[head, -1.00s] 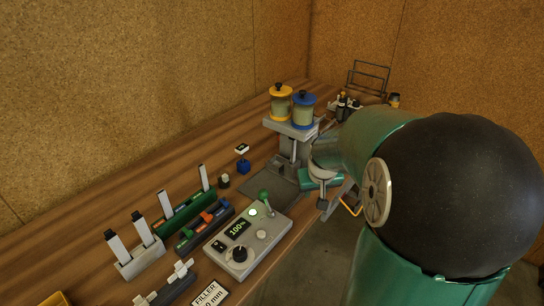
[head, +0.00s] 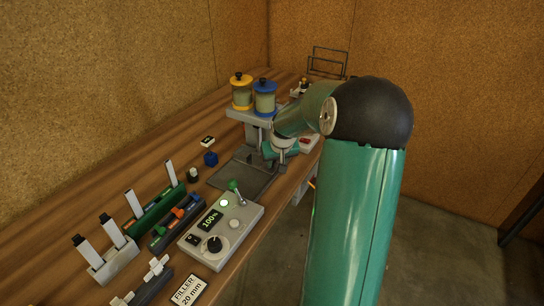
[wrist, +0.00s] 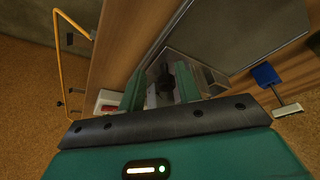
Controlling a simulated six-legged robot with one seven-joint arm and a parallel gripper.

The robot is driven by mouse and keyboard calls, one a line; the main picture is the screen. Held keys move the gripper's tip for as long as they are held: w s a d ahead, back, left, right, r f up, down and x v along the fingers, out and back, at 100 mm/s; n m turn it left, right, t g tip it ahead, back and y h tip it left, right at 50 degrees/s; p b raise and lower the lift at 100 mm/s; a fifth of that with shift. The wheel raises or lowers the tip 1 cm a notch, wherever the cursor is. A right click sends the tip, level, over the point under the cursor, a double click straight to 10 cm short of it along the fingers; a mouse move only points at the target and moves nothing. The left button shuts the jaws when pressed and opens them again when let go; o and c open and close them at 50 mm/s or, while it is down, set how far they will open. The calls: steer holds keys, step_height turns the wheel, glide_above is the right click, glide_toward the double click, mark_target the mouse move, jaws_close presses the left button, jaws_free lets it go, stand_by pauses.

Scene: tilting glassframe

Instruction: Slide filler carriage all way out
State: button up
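The grey filler stand (head: 240,117) is on the wooden bench, holding a yellow-lidded jar (head: 242,92) and a blue-lidded jar (head: 265,98). I cannot tell which part of it is the carriage. A dark flat plate (head: 240,177) lies at its foot; a grey plate (wrist: 222,38) shows large in the wrist view. My gripper (wrist: 160,88) points down beside the stand, its two green fingers apart. A dark knob-like part (wrist: 168,77) appears between or just beyond them; contact is unclear. In the head view my arm hides part of the stand and the fingers.
A control box (head: 222,232) with a green-topped lever and a 100% display stands in front. A "FILLER 20 mm" card (head: 188,291), a green rack (head: 157,212) and a blue block (head: 210,158) are nearby. A yellow bar handle (wrist: 75,30) sticks out beyond the bench edge.

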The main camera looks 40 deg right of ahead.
mark_target(257, 155)
steer(key=w, duration=0.1)
steer(key=w+d, duration=0.1)
steer(key=w, duration=0.1)
steer(key=shift+w+d+f, duration=0.1)
steer(key=shift+w+d, duration=0.15)
steer(key=shift+w, duration=0.15)
steer(key=shift+w+d+f, duration=0.1)
steer(key=shift+f, duration=0.35)
steer(key=shift+c, duration=0.3)
